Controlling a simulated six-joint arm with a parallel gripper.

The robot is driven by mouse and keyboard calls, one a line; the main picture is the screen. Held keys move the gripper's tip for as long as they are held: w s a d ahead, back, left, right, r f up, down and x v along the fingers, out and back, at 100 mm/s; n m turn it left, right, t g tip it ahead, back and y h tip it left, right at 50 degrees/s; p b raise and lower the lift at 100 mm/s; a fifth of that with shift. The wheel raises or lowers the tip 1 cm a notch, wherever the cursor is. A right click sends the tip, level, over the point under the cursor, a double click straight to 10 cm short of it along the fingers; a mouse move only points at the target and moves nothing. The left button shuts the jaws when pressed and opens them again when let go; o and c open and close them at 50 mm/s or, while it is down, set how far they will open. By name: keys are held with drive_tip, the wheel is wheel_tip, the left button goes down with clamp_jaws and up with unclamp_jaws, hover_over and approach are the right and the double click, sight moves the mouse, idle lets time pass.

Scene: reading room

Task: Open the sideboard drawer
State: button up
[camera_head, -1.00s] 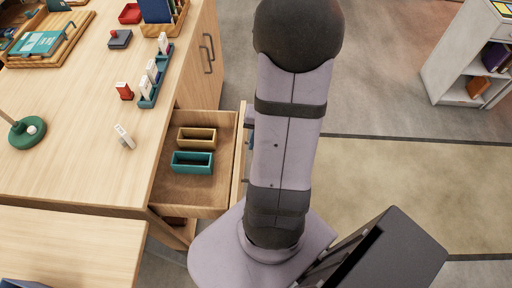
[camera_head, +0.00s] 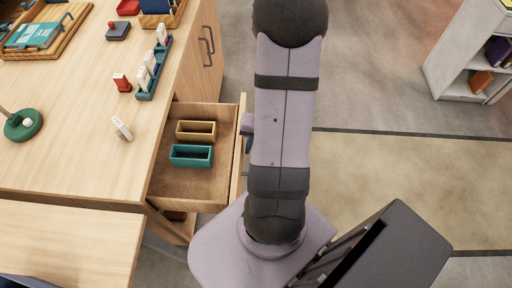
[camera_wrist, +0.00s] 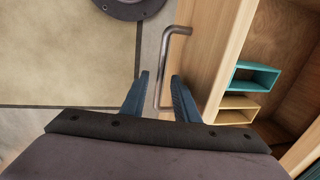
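The sideboard drawer (camera_head: 174,187) stands well pulled out from the wooden sideboard (camera_head: 199,78). A tan tray and a teal tray lie inside it. In the wrist view, the drawer front (camera_wrist: 213,42) carries a metal bar handle (camera_wrist: 163,68). My gripper (camera_wrist: 160,76) is at this handle, its two blue fingers apart with the bar between them in the picture. Gaps show beside the bar, so the fingers do not look closed on it. In the head view my arm hides most of the gripper; only a small part shows by the drawer front.
The teal tray (camera_head: 191,155) and tan tray (camera_head: 196,130) are loose-looking boxes in the drawer. The sideboard top holds stamps, a rack and a green lamp base (camera_head: 23,124). A second table (camera_head: 70,240) is at the lower left.

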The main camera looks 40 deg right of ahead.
clamp_jaws()
drive_tip(key=s+d, duration=0.3)
drive_tip(key=shift+s+d+b, duration=0.15)
drive_tip(key=shift+d+b, duration=0.1)
drive_tip(key=shift+b, duration=0.1)
unclamp_jaws()
